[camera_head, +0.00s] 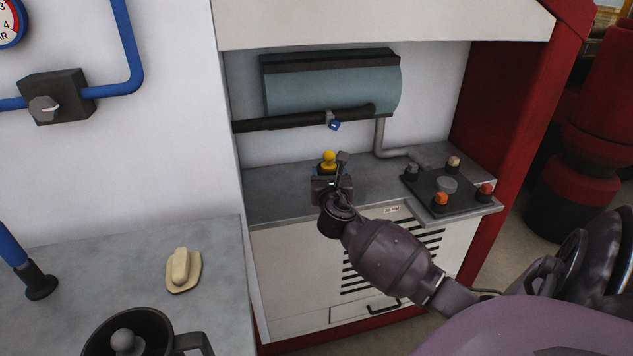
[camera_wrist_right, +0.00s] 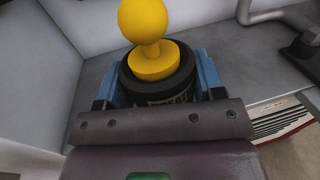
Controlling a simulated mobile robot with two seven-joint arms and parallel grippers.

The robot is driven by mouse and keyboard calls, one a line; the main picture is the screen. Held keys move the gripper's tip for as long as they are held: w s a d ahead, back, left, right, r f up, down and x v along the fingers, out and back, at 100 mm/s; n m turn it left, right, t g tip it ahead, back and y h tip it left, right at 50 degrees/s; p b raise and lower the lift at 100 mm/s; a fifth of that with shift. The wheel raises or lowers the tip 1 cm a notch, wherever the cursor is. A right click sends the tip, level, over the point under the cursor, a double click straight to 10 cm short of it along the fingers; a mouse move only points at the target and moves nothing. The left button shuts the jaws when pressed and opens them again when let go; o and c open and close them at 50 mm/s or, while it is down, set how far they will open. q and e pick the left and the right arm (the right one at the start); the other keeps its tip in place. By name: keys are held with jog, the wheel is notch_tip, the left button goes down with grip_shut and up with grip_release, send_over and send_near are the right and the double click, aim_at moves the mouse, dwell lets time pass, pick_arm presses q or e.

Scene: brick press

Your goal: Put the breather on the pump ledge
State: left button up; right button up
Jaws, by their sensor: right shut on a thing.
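The breather is a black cylinder with a yellow disc and ball knob on top. In the head view its yellow knob (camera_head: 329,157) shows above my right gripper (camera_head: 326,172). The right wrist view shows the breather (camera_wrist_right: 155,75) upright between the blue fingers of my right gripper (camera_wrist_right: 158,90), which is shut on it. The pump ledge (camera_head: 275,186) is the grey shelf in the recess, and the breather is over its left part. I cannot tell whether its base touches the ledge, as the gripper hides it. My left gripper is not in view.
A dark plate (camera_head: 447,187) with several knobs sits on the ledge's right. A blue-grey cylinder (camera_head: 330,88) and a dark pipe (camera_head: 290,121) are above the ledge. On the left counter (camera_head: 225,260) are a cream block (camera_head: 182,268) and a dark pot (camera_head: 95,335).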

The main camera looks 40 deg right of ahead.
jog(key=w+a+b+x, duration=0.1)
jog(key=b+x, duration=0.1)
jog(key=x, duration=0.6)
notch_tip(320, 180, down, 7)
jog(key=b, duration=0.3)
jog(key=shift+w+f, duration=0.1)
jog(key=shift+f, duration=0.1)
jog(key=shift+w+f, duration=0.15)
jog(key=shift+w, duration=0.1)
jog(key=shift+r, duration=0.35)
jog(key=shift+f, duration=0.15)
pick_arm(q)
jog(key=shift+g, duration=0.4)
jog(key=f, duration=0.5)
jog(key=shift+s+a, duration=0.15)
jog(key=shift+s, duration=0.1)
pick_arm(e)
jog(key=o, duration=1)
